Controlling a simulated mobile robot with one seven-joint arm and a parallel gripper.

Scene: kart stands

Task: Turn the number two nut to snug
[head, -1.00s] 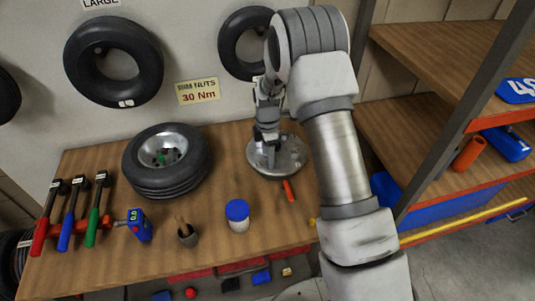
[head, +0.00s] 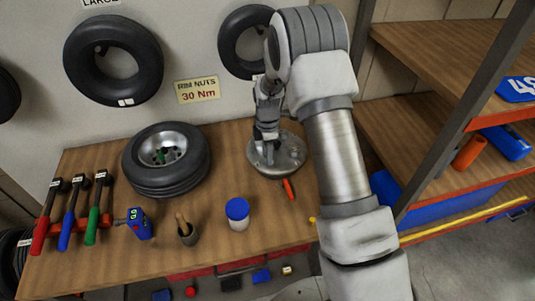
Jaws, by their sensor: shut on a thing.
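My gripper (head: 266,150) points down over the round grey metal rim plate (head: 289,160) on the right part of the bench. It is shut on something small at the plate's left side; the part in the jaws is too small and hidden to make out. I cannot read any nut number. Small studs or nuts on the plate are hard to tell apart. A sign on the wall (head: 198,90) reads rim nuts 30 Nm. An orange-handled tool (head: 289,189) lies at the plate's front edge.
A tyre on a rim (head: 166,181) lies left of the plate. Shelves (head: 440,140) rise at the right.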

